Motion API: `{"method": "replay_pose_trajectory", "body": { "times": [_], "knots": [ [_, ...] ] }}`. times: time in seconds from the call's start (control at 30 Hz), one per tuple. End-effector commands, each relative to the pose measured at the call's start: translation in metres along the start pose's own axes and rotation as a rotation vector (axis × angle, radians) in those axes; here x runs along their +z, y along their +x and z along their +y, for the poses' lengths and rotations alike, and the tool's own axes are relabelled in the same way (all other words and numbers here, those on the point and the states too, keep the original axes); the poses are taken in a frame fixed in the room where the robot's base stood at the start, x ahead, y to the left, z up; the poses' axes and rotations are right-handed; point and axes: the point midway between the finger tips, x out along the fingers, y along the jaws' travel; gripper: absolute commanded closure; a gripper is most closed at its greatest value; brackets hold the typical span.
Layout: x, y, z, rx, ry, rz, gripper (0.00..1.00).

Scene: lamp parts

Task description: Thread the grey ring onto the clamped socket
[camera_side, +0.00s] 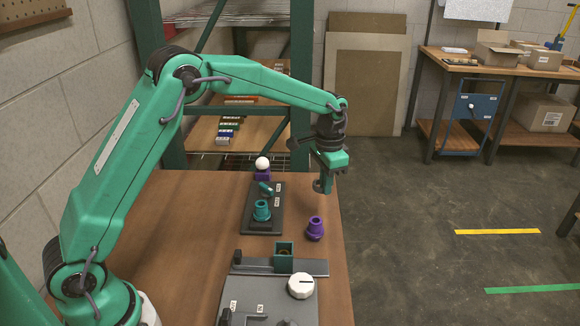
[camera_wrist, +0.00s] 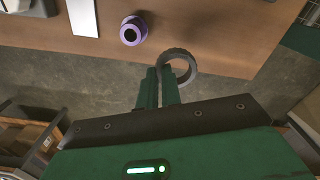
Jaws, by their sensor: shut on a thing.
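The grey ring (camera_wrist: 193,69) is held by its rim between the two green fingers of my gripper (camera_wrist: 164,74) in the wrist view. In the side view my gripper (camera_side: 326,186) hangs above the table's right edge, with the ring (camera_side: 318,186) at its fingertips. A teal socket (camera_side: 262,212) stands upright in a dark block on a dark board, left of my gripper. A purple socket (camera_side: 315,229) stands on the bare table below my gripper; it also shows in the wrist view (camera_wrist: 132,31). I cannot tell for certain which socket is clamped. The ring is apart from both sockets.
The dark board (camera_side: 250,192) also bears a small teal lever. A white bulb (camera_side: 262,163) sits in a purple holder behind it. Nearer stand a green open box (camera_side: 284,250) and a grey panel (camera_side: 250,292) with a white knob (camera_side: 301,285). Bare table lies at left.

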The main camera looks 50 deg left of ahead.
Motion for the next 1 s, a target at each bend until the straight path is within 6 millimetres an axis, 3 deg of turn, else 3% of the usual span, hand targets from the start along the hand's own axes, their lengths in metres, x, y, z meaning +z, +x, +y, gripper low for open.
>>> {"method": "replay_pose_trajectory", "body": {
  "times": [0.27, 0.8, 1.0],
  "knots": [
    [0.029, -0.009, -0.014, 0.0, 0.01, 0.001, 1.0],
    [0.135, -0.025, -0.039, 0.0, 0.053, 0.0, 1.0],
    [0.151, -0.025, -0.04, 0.0, 0.061, 0.001, 1.0]
  ]
}}
